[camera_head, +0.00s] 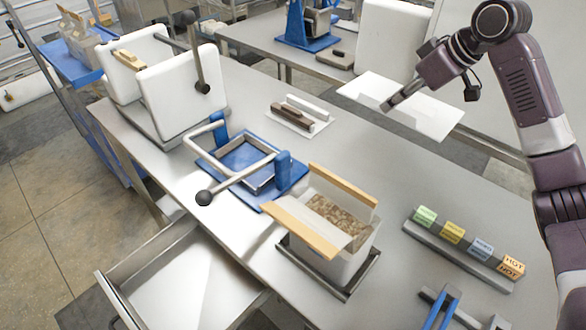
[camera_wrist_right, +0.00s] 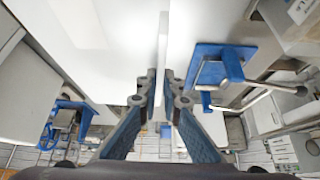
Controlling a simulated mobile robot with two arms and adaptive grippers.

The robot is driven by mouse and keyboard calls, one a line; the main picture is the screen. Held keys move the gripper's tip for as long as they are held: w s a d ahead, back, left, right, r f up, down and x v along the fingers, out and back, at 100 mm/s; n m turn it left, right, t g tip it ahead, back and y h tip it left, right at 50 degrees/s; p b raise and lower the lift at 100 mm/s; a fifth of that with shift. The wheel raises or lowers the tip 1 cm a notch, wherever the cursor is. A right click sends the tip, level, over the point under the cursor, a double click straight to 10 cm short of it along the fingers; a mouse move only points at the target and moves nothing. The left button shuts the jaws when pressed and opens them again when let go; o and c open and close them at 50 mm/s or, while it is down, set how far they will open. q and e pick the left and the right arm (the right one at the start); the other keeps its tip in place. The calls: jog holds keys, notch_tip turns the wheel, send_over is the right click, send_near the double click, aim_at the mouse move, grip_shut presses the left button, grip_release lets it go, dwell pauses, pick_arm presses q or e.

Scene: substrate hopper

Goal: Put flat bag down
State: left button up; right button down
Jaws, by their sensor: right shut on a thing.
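The flat bag (camera_head: 432,117) is a thin white sheet at the upper right of the head view. It appears level, and its height above the steel table is hard to tell. My left gripper is not in view.
The steel table (camera_head: 395,180) holds a blue press frame (camera_head: 243,158), a white tub (camera_head: 335,262) of brown substrate and a rail of colored blocks (camera_head: 468,250). A dark-handled tool (camera_head: 291,116) lies behind. An open drawer (camera_head: 180,285) juts out front. Clear steel lies right of center.

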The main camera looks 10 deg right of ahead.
jog(key=shift+w+d, duration=0.1)
jog(key=shift+w, duration=0.3)
jog(key=shift+w+n, duration=0.25)
jog(key=shift+n, duration=0.05)
jog(key=shift+s+f, duration=0.2)
jog(key=shift+f, duration=1.05)
jog(key=p, duration=0.1)
send_over(365, 167)
jog(key=s+d, duration=0.1)
jog(key=s, duration=0.1)
jog(key=f, duration=1.2)
jog(key=shift+s+d, duration=0.1)
jog(key=shift+d, duration=0.1)
notch_tip(365, 167, down, 5)
jog(key=shift+f+p, duration=0.1)
jog(key=shift+p, duration=0.25)
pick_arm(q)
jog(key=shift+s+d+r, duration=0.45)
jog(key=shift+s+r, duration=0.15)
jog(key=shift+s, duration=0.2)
pick_arm(e)
jog(key=shift+f, duration=0.2)
jog(key=c, duration=2.1)
grip_release()
